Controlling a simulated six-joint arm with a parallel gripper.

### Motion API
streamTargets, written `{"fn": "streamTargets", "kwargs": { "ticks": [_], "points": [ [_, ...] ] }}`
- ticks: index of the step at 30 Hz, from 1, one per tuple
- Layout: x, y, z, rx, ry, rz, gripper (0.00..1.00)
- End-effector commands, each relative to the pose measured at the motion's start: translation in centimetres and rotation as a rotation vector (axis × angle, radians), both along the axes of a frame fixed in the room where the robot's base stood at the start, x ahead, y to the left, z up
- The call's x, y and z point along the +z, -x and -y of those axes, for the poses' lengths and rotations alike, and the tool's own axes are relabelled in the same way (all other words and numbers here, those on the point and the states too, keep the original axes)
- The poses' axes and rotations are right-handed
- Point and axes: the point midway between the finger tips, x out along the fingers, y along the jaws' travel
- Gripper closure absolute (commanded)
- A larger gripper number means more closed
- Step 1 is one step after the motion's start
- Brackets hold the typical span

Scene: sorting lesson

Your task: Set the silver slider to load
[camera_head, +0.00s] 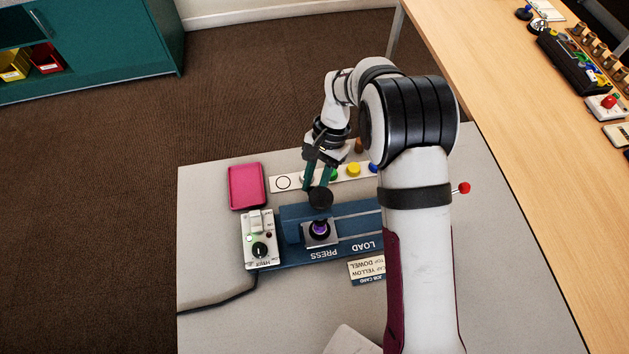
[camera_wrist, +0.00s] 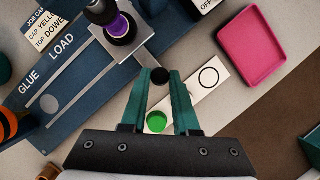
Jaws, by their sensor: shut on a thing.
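The silver slider (camera_head: 309,242) is a square plate on a blue fixture (camera_head: 345,212), beside the word PRESS in the head view. It carries an upright purple piece (camera_head: 319,228). In the wrist view the slider (camera_wrist: 145,52) has an arm reaching from the plate to a small black knob (camera_wrist: 160,76). My gripper (camera_head: 318,184) has teal fingers. In the wrist view my gripper (camera_wrist: 160,82) is shut on this knob. The word LOAD (camera_wrist: 62,45) is along the track from the slider, on the GLUE side. In the head view a dark round part hides the fingertips.
A pink tray (camera_head: 246,186) and a white control box (camera_head: 261,242) stand left of the fixture. A white strip with coloured caps (camera_head: 284,184) lies behind the gripper; a green cap (camera_wrist: 156,122) shows below the fingers. A job card (camera_head: 366,268) lies in front.

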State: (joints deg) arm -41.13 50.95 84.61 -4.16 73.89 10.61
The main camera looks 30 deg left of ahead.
Motion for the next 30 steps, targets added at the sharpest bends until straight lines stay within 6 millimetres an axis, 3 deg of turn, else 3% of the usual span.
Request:
{"fn": "streamTargets", "kwargs": {
  "ticks": [26,30],
  "points": [
    [0.07,0.02,-0.02,-0.001,-0.001,-0.001,1.0],
    [0.07,-0.9,0.83,-0.004,0.001,-0.001,1.0]
  ]
}}
